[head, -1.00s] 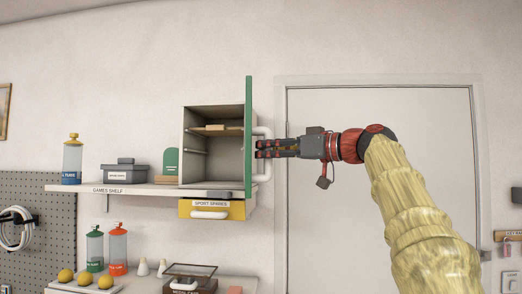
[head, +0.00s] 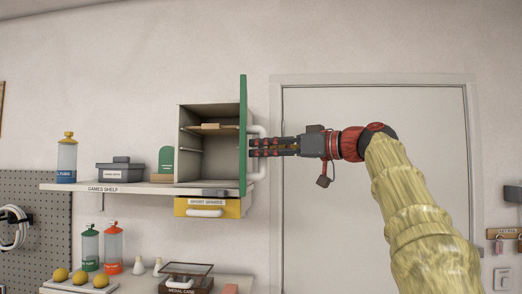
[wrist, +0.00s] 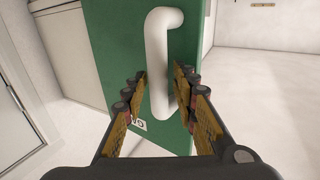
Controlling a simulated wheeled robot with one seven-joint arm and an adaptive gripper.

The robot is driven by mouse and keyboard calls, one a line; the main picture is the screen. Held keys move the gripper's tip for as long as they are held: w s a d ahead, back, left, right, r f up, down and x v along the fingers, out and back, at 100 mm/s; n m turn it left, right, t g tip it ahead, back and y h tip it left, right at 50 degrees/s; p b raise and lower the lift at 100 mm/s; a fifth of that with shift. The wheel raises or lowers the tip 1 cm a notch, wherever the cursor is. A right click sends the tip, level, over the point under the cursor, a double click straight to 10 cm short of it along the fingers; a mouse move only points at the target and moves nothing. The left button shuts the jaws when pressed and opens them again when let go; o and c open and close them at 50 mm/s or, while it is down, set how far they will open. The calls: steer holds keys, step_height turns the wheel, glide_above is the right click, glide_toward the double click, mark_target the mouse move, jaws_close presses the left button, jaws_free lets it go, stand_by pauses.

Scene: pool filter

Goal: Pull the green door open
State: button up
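The green door (head: 243,135) stands swung open, seen nearly edge-on at the right side of the grey cabinet (head: 210,158), whose inside shows. Its white bar handle (head: 263,132) is on the door's right face; in the wrist view the handle (wrist: 160,60) runs upright on the green door (wrist: 110,60). My gripper (head: 256,147) reaches in from the right at the handle. In the wrist view my gripper (wrist: 160,95) has its fingers on either side of the handle's lower part, with a gap visible at least on the left.
The cabinet stands on the games shelf (head: 130,188), with a yellow drawer (head: 228,208) below. A grey box (head: 120,171) and a bottle (head: 67,160) stand to the left. A white room door (head: 375,115) lies behind my arm.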

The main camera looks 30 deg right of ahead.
steer(key=v, duration=1.1)
